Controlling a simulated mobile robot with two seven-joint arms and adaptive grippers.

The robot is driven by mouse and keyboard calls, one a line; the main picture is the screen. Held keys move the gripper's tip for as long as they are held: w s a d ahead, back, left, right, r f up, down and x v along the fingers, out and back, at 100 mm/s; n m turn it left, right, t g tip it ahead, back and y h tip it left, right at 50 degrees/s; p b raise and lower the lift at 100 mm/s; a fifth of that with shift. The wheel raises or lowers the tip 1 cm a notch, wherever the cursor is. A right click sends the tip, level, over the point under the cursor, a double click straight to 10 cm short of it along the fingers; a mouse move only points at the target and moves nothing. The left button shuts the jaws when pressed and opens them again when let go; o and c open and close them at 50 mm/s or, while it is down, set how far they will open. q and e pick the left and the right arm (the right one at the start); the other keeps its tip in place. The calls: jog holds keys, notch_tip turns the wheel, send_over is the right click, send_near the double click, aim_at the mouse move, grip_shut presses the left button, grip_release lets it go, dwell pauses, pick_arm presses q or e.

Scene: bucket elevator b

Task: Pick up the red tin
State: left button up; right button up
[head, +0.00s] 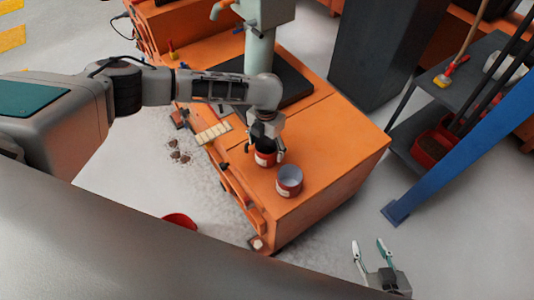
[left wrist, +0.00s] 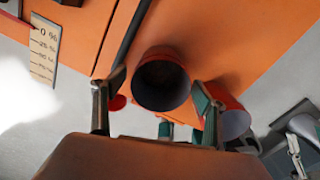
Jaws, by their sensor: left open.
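A red tin (head: 264,160) with a pale label stands upright on the orange bench, partly hidden by my left gripper (head: 266,144). In the left wrist view this tin (left wrist: 161,84) shows a dark inside and lies between the fingertips of my open left gripper (left wrist: 158,88). I cannot tell whether the fingers touch it. A second tin (head: 289,185), red with a grey inside, stands close by toward the bench's front; it also shows in the left wrist view (left wrist: 228,108), behind one finger. My right gripper (head: 371,252) is open and empty, low at the right, away from the bench.
The orange bench (head: 335,150) has clear room right of the tins. A green-grey column (head: 260,50) stands at its back. A red bowl (head: 179,221) sits on the floor. A blue post (head: 460,145) and shelf stand at right.

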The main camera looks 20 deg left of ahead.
pick_arm(q)
jog(key=shift+f, duration=0.1)
jog(key=c, duration=1.7)
